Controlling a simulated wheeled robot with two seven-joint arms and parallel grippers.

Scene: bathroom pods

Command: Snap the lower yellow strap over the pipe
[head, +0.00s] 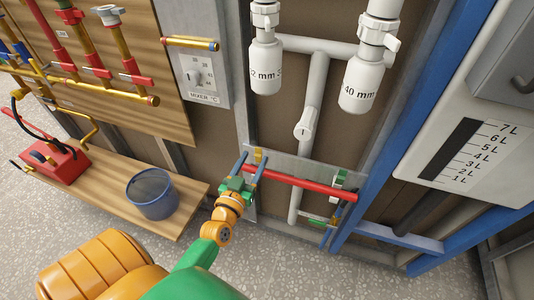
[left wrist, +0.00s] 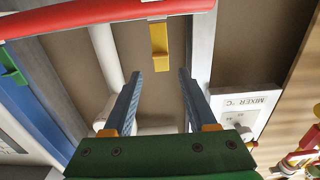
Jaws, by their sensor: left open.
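The red pipe (head: 300,182) runs across a grey plate low on the wall, tilting down to the right. It also crosses the top of the left wrist view (left wrist: 100,16). The small yellow strap (head: 258,156) sits at the pipe's left end. In the left wrist view the strap (left wrist: 159,46) sticks out from the pipe's edge and does not cover the pipe's front there. My left gripper (head: 251,166) is open, with its blue fingers either side of the strap's line. In the left wrist view the gap between its fingertips (left wrist: 158,74) is empty, short of the strap. My right gripper is out of view.
A green clip (head: 341,177) is near the pipe's right end. White pipes (head: 314,90) and the mixer panel (head: 199,76) are above. A blue frame post (head: 420,110) stands to the right. A wooden bench with a blue bucket (head: 152,194) is at the left.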

